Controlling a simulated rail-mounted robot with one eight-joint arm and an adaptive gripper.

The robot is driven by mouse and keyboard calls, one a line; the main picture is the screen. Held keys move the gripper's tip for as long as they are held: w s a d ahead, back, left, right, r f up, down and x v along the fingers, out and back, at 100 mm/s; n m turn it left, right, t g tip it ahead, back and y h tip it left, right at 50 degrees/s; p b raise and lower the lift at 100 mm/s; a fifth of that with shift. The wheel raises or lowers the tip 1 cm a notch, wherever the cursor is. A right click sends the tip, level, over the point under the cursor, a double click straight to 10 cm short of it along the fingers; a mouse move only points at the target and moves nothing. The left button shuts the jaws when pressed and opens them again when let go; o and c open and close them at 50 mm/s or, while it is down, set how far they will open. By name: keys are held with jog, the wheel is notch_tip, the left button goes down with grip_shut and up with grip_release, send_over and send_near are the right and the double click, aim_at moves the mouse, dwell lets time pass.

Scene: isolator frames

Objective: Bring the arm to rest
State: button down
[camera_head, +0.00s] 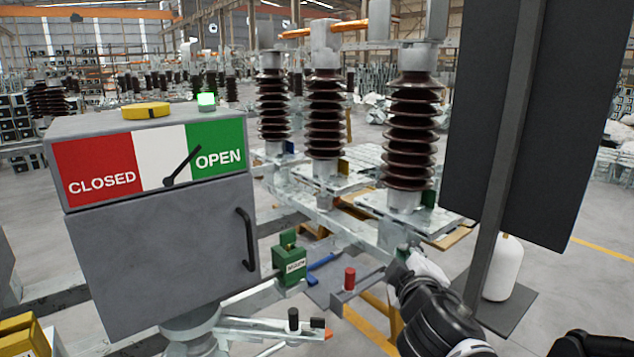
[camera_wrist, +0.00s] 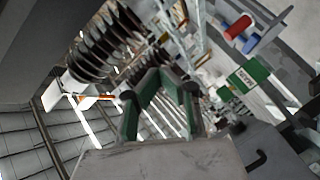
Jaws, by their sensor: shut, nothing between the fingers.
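My arm (camera_head: 440,315) reaches in from the lower right in the head view, just left of a grey post. Its end is near the red-topped bracket and below the insulators; the fingers are hard to make out there. In the wrist view my gripper (camera_wrist: 163,78) shows as dark green-edged fingers. It is shut with nothing held and appears apart from everything around it.
Other things nearby are a green box (camera_head: 290,262), a red cylinder (camera_head: 349,278), brown insulators (camera_head: 408,140), a dark panel (camera_head: 560,110) on a post and a white bottle (camera_head: 503,270).

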jog(key=s+d+f+m+g+h+p, duration=0.1)
jog(key=s+d+f+m+g, duration=0.25)
jog(key=s+d+m, duration=0.3)
jog(key=s+a+f+m+g+y, duration=0.1)
jog(key=s+m+g, duration=0.1)
jog(key=s, duration=0.3)
jog(key=s+a+f+m+g+y+p, duration=0.1)
jog(key=s+m+g, duration=0.1)
jog(key=s, duration=0.3)
jog(key=shift+s+a+g+y, duration=0.25)
jog(key=shift+s+g+y, duration=0.1)
jog(key=shift+g, duration=0.2)
